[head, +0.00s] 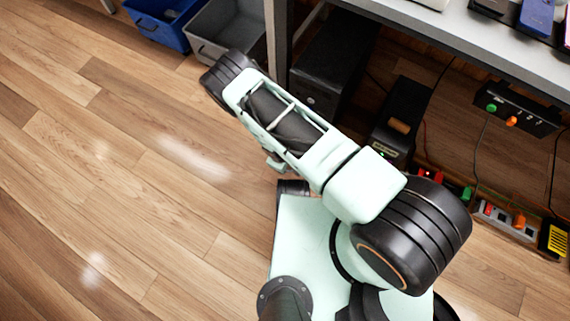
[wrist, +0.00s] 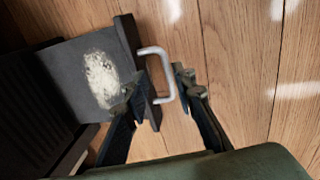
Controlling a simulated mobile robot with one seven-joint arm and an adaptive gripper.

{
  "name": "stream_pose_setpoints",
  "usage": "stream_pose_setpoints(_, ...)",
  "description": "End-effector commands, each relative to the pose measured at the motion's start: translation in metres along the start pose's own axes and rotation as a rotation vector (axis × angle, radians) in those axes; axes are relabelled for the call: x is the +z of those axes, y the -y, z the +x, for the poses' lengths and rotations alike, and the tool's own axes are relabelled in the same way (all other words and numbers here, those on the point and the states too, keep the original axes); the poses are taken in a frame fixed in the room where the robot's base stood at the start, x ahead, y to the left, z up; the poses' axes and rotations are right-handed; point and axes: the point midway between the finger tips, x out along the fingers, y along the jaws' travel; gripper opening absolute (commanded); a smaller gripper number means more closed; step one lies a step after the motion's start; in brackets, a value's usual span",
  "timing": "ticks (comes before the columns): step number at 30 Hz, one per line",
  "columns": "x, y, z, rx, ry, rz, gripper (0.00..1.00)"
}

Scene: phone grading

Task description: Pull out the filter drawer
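In the wrist view, the filter drawer (wrist: 75,72) is a dark grey tray with a pale dusty patch on it. It sticks out from a black ribbed housing (wrist: 28,105) at the left. Its front panel carries a silver U-shaped handle (wrist: 166,62). My gripper (wrist: 160,84) is open, with one finger over the drawer front and the other beyond the handle. The handle's bar lies between the fingers, with a visible gap to the right finger; contact with the left finger cannot be told. In the head view, I cannot make out the drawer or my fingers.
In the head view, a black case (head: 325,65) and a black box with an orange grip (head: 400,115) stand under the desk (head: 450,32). Blue (head: 165,22) and grey (head: 225,30) bins stand at the back. Cables and power strips lie right. The wooden floor (head: 110,170) is clear left.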

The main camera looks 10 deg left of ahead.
Motion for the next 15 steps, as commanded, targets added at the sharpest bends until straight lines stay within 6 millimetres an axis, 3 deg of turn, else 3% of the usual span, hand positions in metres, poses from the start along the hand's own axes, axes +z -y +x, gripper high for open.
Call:
stream_pose_setpoints(9, 0.001, -0.009, -0.051, -0.001, 0.000, 0.001, 0.24)
stream_pose_setpoints(15, 0.001, -0.012, -0.070, -0.001, 0.002, 0.000, 0.24)
